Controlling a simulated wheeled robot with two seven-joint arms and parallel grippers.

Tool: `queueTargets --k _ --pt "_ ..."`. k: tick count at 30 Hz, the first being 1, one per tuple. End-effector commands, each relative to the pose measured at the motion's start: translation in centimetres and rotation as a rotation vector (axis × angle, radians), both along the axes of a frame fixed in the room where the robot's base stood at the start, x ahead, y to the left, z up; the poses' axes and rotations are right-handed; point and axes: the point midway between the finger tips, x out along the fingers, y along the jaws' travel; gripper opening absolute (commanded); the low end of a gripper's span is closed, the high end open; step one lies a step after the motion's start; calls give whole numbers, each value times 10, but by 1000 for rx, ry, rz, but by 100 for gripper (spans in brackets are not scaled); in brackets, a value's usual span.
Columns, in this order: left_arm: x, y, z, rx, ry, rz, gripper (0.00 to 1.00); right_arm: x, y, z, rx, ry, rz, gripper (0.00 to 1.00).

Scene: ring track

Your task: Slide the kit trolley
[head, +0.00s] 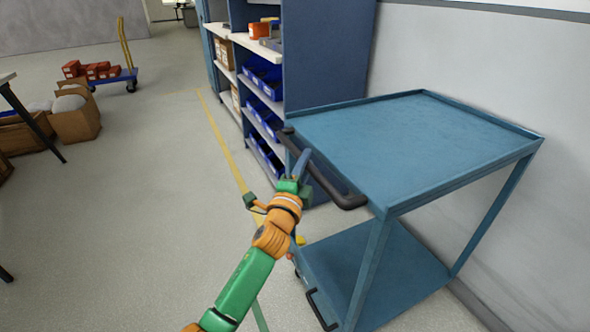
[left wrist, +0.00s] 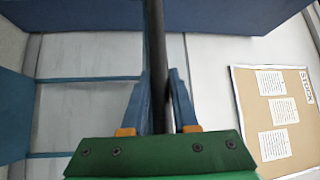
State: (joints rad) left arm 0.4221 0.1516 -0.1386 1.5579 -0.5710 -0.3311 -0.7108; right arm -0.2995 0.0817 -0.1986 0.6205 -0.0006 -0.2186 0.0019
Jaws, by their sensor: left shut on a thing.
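The blue kit trolley (head: 415,140) stands at the right in the head view, with an empty top tray and a lower shelf (head: 370,265). A dark bar handle (head: 325,175) runs along its near-left top edge. My left gripper (head: 301,163) reaches up to this handle and is shut on it. In the left wrist view the dark bar (left wrist: 155,60) passes between the two blue fingers of my left gripper (left wrist: 160,100). The left arm covers part of the floor beside the trolley. My right gripper is not in view.
A blue shelf unit (head: 325,55) with blue bins (head: 265,75) stands behind the trolley. A white wall (head: 480,50) runs close along the trolley's right side. Cardboard boxes (head: 75,125) and a small blue cart (head: 115,77) are at the far left. The floor between is clear.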

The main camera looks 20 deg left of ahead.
Motion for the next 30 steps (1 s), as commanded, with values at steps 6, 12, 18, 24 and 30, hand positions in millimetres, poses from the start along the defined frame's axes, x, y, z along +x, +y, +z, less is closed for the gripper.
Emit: queueTargets --k 6,12,18,24,30 --pt "6 -5 -2 1 4 1 0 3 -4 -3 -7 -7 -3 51" --pt "6 -6 -2 1 4 1 0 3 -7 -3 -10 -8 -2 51" --pt "6 -6 -1 0 3 0 30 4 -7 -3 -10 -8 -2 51" --pt "6 -5 -1 0 2 1 57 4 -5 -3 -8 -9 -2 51" --pt "5 -5 -1 1 2 1 57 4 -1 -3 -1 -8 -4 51"
